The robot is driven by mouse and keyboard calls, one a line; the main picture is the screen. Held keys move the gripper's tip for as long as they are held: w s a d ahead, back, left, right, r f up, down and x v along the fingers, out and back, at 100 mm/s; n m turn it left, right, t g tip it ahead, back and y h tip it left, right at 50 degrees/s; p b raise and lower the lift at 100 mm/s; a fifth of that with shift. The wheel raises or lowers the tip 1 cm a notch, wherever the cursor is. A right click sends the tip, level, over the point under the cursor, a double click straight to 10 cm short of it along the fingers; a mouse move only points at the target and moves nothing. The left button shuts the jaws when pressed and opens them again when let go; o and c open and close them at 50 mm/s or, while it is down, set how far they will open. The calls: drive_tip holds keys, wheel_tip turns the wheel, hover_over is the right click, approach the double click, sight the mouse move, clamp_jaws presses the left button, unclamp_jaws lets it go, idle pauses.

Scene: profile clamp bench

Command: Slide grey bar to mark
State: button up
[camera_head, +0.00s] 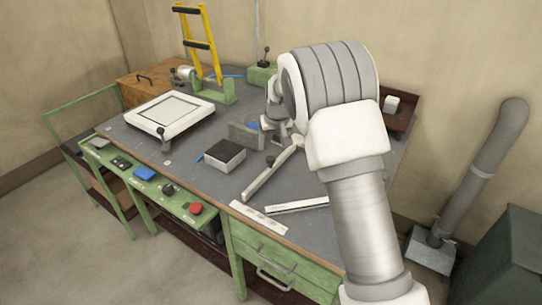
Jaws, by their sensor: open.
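A long light-grey bar (266,178) lies slanted on the bench top, its near end to the lower left and its far end close below my gripper. A small dark knob stands beside its middle. My gripper (280,133) hangs over the bench at the far end of the bar; it is small here, and my own wrist partly hides it. Its jaws are open. I cannot tell whether it touches the bar. A second pale bar (297,206) with dark green marking lies nearer the front, its right end hidden by my arm. I cannot make out a distinct mark.
A white strip (258,217) lies at the bench's front edge. A dark-topped white block (225,154) and an upright grey plate (244,136) stand left of the bar. A white framed panel (170,121) and a yellow-handled green press (203,50) are farther left.

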sight(271, 158)
drive_tip(key=x, duration=0.8)
drive_tip(key=shift+w+f, duration=0.1)
drive_tip(key=shift+f, duration=0.25)
drive_tip(key=shift+a, duration=0.1)
clamp_jaws()
idle(0.9)
